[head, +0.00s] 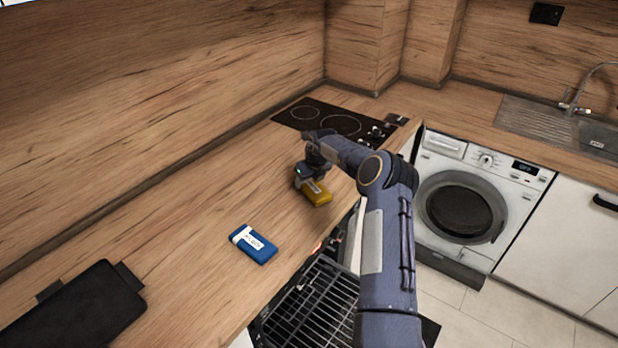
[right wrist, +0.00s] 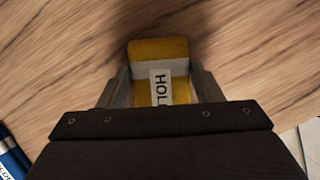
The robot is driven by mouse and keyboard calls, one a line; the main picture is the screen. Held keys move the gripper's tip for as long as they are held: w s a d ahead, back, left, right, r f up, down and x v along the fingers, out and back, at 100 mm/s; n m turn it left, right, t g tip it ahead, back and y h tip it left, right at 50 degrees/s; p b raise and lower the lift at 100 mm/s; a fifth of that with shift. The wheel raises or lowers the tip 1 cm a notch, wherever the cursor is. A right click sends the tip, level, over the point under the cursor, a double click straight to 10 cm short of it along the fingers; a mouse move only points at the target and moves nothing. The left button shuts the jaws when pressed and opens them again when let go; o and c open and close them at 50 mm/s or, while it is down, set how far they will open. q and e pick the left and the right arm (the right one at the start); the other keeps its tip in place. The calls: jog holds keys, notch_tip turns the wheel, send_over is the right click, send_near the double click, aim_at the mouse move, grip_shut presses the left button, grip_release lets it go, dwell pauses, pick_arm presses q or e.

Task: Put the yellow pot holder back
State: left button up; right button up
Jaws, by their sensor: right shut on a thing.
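The yellow pot holder (head: 317,193) is at the wooden worktop, just in front of the hob, with a white band and a printed label. My right gripper (head: 307,182) is shut on it. In the right wrist view the yellow pot holder (right wrist: 158,52) sits between the two fingers, with wood grain beyond it. I cannot tell whether it touches the worktop. My left gripper is not in view.
A blue packet-like item (head: 253,244) with a white label lies on the worktop nearer me. A black hob (head: 340,123) is behind the gripper. A dark flat object (head: 75,308) lies front left. An open oven rack (head: 312,305) is below the worktop edge. A washing machine (head: 470,200) stands right.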

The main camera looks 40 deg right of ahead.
jog(key=shift+f, duration=0.1)
jog(key=o, duration=1)
